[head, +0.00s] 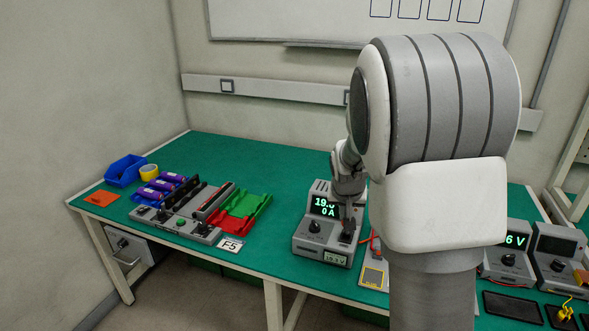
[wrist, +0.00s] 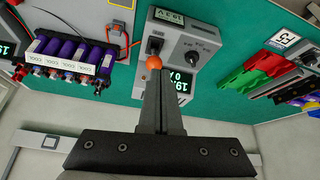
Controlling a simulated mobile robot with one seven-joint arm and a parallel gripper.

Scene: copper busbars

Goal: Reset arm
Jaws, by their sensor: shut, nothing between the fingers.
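My gripper (wrist: 155,68) is shut and empty in the wrist view, its dark fingers pressed together. Its tips show in front of a grey power supply (wrist: 193,48), over an orange round part close to the switch. Whether the tips touch that part I cannot tell. In the head view my gripper (head: 349,212) is small and partly hidden, at the front of the same power supply (head: 312,246). The supply's green display reads about 19 and 0 A, and a smaller label reads about 19.3 V. My arm hides much of the right of the bench.
The green bench (head: 270,160) holds a grey charging station (head: 175,228) with purple cells, red and green trays (head: 240,212), a blue bin (head: 125,170) and yellow tape (head: 149,172) at left. More meters (head: 507,258) stand at right. The bench behind the supply is clear.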

